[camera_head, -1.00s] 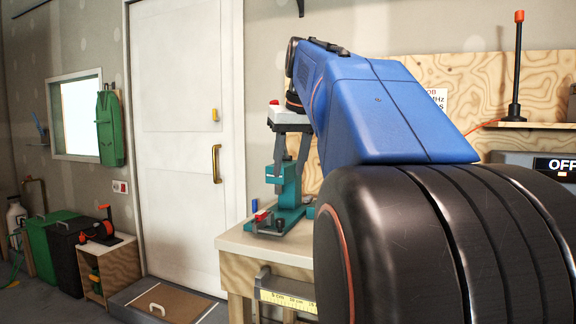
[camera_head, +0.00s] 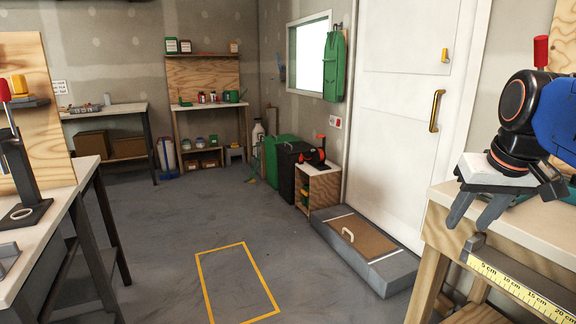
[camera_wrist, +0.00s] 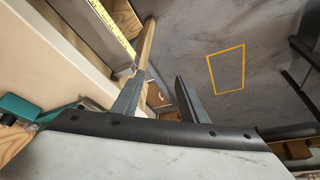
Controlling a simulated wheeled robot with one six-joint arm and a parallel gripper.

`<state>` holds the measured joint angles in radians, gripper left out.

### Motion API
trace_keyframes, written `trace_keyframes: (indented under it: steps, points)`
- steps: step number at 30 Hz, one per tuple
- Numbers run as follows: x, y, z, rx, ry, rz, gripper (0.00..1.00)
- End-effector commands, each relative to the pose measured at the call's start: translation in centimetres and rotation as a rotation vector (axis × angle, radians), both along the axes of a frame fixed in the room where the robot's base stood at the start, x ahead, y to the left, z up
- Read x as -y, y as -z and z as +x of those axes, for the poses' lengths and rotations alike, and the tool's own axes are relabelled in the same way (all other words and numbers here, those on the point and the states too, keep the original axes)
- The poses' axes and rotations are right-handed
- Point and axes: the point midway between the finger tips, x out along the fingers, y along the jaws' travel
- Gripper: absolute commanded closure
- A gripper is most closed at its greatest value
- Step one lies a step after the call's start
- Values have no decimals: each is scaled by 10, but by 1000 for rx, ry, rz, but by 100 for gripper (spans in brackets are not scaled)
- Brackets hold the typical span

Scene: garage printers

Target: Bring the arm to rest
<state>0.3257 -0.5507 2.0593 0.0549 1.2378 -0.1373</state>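My gripper (camera_head: 470,216) is at the right side of the head view, beside the front edge of a workbench (camera_head: 500,222). Its two dark fingers point down and stand apart with nothing between them. In the wrist view the open fingers (camera_wrist: 160,82) show against the bench side and the floor. My blue and black arm runs out of the head view at the right edge, so most of it is hidden.
A ruler strip (camera_head: 510,287) runs along the bench front. A white door (camera_head: 405,130) has a grey step (camera_head: 385,275) before it. Another bench (camera_head: 60,215) stands at left. The floor around the yellow rectangle (camera_head: 205,280) is clear.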

Motion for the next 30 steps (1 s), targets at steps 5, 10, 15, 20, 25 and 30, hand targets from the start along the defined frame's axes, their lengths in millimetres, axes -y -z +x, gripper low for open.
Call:
trace_keyframes:
  steps: [5, 10, 15, 20, 25, 30]
  points:
    - [-44, 74, -30, 2, -81, -2, 60]
    - [-72, 138, -60, 8, -146, -3, 60]
    - [-86, 180, -80, 12, -188, -6, 60]
    - [-90, 193, -87, 15, -199, -4, 60]
    - [-90, 193, -87, 15, -199, -4, 60]
    - [-90, 193, -87, 15, -199, -4, 60]
